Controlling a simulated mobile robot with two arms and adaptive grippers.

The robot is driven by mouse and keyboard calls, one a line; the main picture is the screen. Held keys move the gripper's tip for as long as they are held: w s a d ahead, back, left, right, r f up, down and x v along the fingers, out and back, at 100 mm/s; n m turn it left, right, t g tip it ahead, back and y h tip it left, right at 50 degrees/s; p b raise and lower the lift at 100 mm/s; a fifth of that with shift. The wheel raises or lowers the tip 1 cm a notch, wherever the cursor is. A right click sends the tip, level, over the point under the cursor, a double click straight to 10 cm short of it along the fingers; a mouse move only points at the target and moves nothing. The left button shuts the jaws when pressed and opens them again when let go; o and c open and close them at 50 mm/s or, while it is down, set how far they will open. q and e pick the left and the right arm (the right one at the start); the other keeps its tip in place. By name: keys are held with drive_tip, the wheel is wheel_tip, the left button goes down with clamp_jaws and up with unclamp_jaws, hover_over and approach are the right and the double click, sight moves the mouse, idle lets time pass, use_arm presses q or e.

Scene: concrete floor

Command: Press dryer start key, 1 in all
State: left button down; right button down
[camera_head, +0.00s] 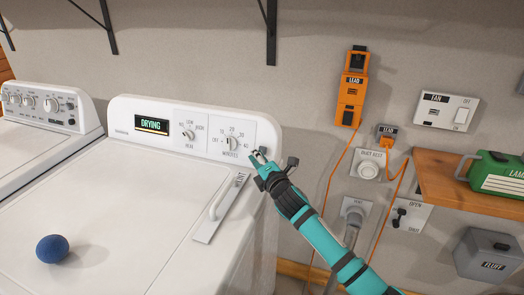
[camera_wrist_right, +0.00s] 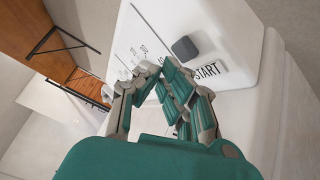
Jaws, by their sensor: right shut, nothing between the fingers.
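The white dryer (camera_head: 120,185) stands in the middle of the head view, its display (camera_head: 151,125) lit with "DRYING". In the right wrist view the dark, square start key (camera_wrist_right: 184,48) sits on the white panel beside the word "START". My right gripper (camera_head: 259,157) is at the right end of the dryer's control panel (camera_head: 190,116). It is shut and empty. In the wrist view its fingertips (camera_wrist_right: 163,76) are close to the key; I cannot tell whether they touch it. The gripper hides the key in the head view. My left gripper is not in view.
The dryer top carries a blue ball (camera_head: 52,249) and a handled flap (camera_head: 222,208) marked "LINT". A washer (camera_head: 40,108) stands at left. Orange lead boxes (camera_head: 352,92), a fan switch (camera_head: 446,110) and a wooden shelf (camera_head: 470,190) are at right.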

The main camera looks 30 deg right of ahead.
drive_tip(key=shift+s+a+r+p, duration=0.4)
drive_tip(key=shift+s+a+p, duration=0.3)
drive_tip(key=shift+s+a, duration=0.15)
drive_tip(key=shift+s+a+r+p, duration=0.4)
drive_tip(key=shift+s+a+p, duration=0.3)
drive_tip(key=shift+a, duration=0.2)
drive_tip(key=shift+f, duration=0.15)
